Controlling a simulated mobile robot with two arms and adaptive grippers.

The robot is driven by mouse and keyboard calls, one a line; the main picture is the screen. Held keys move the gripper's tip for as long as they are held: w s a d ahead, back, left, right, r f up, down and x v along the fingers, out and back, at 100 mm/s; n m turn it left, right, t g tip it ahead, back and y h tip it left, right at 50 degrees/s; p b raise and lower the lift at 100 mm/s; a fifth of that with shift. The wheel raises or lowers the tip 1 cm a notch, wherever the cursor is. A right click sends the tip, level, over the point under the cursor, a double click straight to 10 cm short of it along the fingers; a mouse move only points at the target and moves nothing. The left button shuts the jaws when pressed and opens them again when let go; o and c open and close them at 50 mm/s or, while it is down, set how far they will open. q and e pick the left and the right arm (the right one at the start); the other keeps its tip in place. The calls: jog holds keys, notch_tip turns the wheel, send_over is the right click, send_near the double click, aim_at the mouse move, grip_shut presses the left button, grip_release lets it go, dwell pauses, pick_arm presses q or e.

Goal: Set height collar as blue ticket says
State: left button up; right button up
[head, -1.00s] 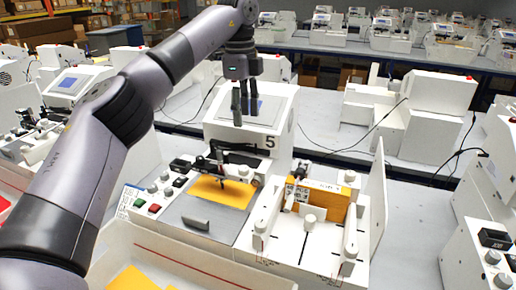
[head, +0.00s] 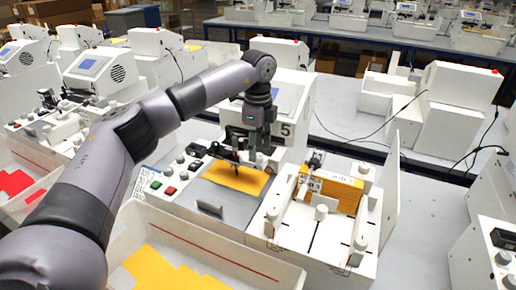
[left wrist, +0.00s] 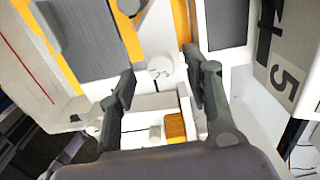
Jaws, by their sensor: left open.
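The white plotter labelled 5 (head: 284,130) stands mid-view, with a dark pen arm (head: 224,153) over an orange sheet (head: 237,178) on its grey bed (head: 212,203). My left gripper (head: 250,155) hangs above the back of the bed, fingers down, open and empty. In the left wrist view its fingers (left wrist: 160,72) are spread on either side of a white round knob (left wrist: 160,66) seen below; contact cannot be told. I cannot single out the height collar or a blue ticket. My right gripper is not in view.
Right of the bed is a white fixture (head: 290,236) with white knobs and an orange stack (head: 340,192) with a printed label. A white bin (head: 215,245) with orange sheets is in front. A white panel (head: 389,205) rises at right. Bare grey table (head: 420,200) lies beyond.

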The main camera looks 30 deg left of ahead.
pick_arm(q)
jog(key=shift+f, duration=0.9)
grip_shut()
